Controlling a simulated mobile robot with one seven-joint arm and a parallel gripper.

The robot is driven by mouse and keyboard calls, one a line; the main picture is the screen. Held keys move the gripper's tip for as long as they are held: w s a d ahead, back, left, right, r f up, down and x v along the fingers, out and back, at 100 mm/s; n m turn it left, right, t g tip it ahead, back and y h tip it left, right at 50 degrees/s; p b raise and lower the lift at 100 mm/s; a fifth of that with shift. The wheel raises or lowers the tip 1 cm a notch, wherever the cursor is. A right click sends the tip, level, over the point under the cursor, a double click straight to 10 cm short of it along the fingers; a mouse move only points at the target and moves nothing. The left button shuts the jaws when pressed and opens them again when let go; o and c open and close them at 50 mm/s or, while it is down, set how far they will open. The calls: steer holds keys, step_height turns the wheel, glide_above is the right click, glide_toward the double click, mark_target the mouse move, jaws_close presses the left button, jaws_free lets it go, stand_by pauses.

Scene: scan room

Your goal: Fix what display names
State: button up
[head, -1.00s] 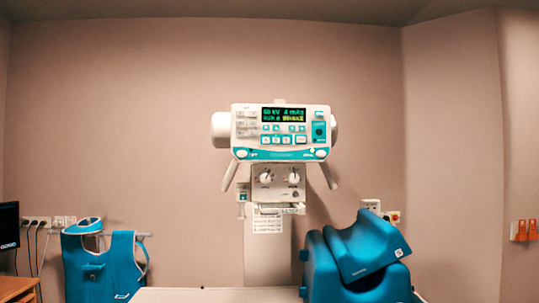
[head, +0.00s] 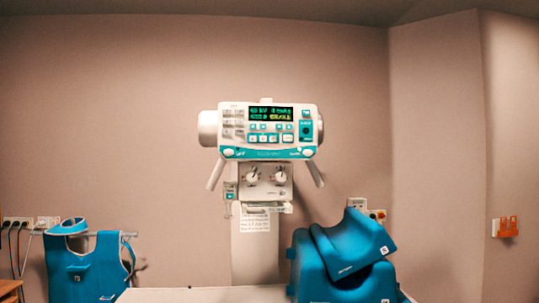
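An x-ray tube head with a white and teal control panel (head: 267,132) hangs on a column (head: 254,255) at the middle of the head view. Its dark display (head: 271,113) shows two rows of small green text, with a yellow-green part at the lower right; the words are too blurred to read surely. Several buttons (head: 263,139) sit below the display. Beneath the panel is a collimator box (head: 265,187) with two round knobs and a small label plate. Two handles angle down at the sides. My gripper is not in view.
A pale table top (head: 205,295) runs along the bottom edge. Blue positioning pads (head: 345,258) stand at its right. A blue apron (head: 86,272) hangs on a rail at left. Wall sockets (head: 17,222) with cables are far left.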

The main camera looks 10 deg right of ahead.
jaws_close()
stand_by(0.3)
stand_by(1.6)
